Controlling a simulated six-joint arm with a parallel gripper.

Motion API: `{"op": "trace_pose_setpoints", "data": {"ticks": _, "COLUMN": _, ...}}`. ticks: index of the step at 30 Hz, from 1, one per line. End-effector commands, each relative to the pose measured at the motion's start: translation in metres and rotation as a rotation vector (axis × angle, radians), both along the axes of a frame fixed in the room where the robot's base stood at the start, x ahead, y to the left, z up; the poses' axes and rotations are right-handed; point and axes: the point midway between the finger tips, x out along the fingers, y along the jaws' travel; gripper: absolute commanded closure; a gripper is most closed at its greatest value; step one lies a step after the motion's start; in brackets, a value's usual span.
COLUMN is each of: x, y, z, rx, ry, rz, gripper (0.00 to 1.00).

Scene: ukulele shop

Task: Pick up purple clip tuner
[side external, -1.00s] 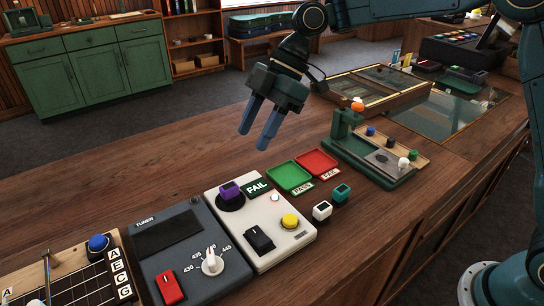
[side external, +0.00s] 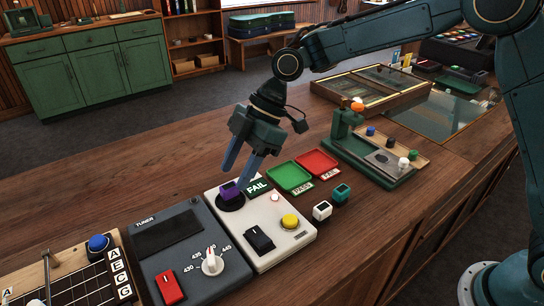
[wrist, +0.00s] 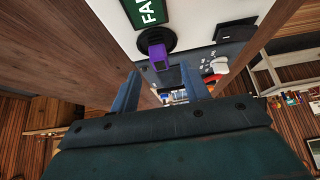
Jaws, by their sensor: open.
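The purple clip tuner (side external: 229,190) sits on a round black pad on the white tester box (side external: 285,212), beside the green FAIL label (side external: 257,187). In the wrist view the purple tuner (wrist: 158,56) shows ahead of and between my fingers, on the black disc (wrist: 157,38). My gripper (side external: 237,178) is open and empty. Its blue fingers point down just above and behind the tuner. My fingers also show in the wrist view (wrist: 160,92). I cannot tell whether a finger touches the tuner.
A white clip tuner (side external: 322,211) and a teal one (side external: 341,193) stand right of the box. Green (side external: 289,177) and red (side external: 317,162) trays lie behind them. The grey tuner unit (side external: 187,250) is at left.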

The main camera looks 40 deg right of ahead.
Motion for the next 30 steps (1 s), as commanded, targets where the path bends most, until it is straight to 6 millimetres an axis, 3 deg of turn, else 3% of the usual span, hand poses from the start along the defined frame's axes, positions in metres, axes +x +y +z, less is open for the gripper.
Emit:
{"op": "trace_pose_setpoints", "data": {"ticks": 12, "x": -0.001, "y": 0.023, "z": -0.036, "rx": -0.001, "ry": 0.002, "rz": 0.000, "gripper": 0.54}}
{"op": "trace_pose_setpoints", "data": {"ticks": 29, "x": -0.001, "y": 0.024, "z": -0.038, "rx": 0.000, "ry": 0.000, "rz": 0.000, "gripper": 0.54}}
{"op": "trace_pose_setpoints", "data": {"ticks": 30, "x": -0.001, "y": 0.024, "z": -0.038, "rx": 0.000, "ry": 0.000, "rz": 0.000, "gripper": 0.61}}
